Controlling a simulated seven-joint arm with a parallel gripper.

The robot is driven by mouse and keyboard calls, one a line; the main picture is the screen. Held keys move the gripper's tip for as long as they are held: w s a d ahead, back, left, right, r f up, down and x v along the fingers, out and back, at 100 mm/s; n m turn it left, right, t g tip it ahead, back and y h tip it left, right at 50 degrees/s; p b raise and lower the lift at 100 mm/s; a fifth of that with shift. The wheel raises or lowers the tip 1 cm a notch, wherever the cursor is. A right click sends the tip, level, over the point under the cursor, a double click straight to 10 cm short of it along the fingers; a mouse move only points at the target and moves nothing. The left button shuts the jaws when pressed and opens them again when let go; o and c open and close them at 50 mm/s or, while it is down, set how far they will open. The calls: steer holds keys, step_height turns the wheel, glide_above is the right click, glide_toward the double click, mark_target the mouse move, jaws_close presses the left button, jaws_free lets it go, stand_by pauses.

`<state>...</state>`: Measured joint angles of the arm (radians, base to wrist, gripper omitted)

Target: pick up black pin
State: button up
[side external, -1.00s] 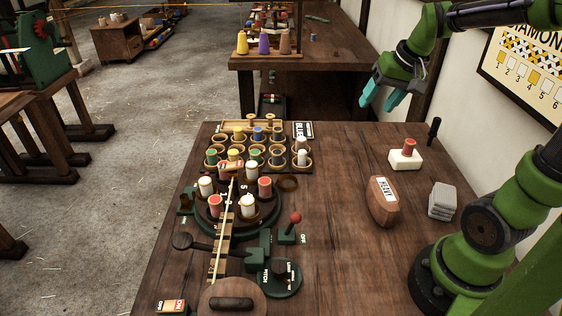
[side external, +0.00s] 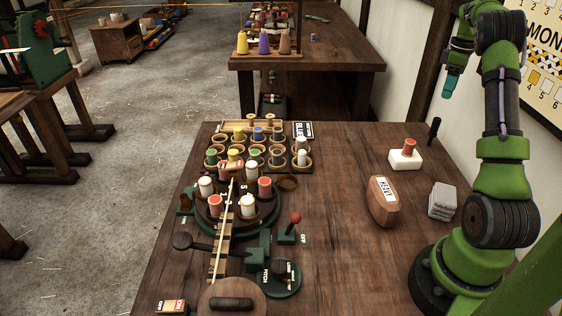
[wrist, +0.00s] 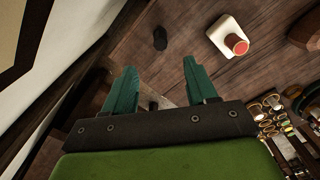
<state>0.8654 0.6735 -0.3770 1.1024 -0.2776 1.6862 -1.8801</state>
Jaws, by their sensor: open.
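The black pin (side external: 434,131) stands upright near the right edge of the table, close to the wall and behind a white block. In the wrist view the black pin (wrist: 160,38) appears end-on as a dark round shape beyond the fingertips. My gripper (side external: 448,88) hangs above the pin with its fingers pointing down, clear of it. In the wrist view my gripper (wrist: 159,68) shows two teal fingers spread apart with nothing between them.
The white block (side external: 405,162) carries a red spool (side external: 410,147) and sits in front of the pin. A wooden weight (side external: 382,202) and grey slabs (side external: 442,200) lie nearer. The spool rack (side external: 258,150) stands left. The wall is close on the right.

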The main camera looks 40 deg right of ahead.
mark_target(433, 133)
steer(key=f, duration=1.5)
steer(key=shift+w+f, duration=0.2)
steer(key=shift+f, duration=0.2)
jaws_close()
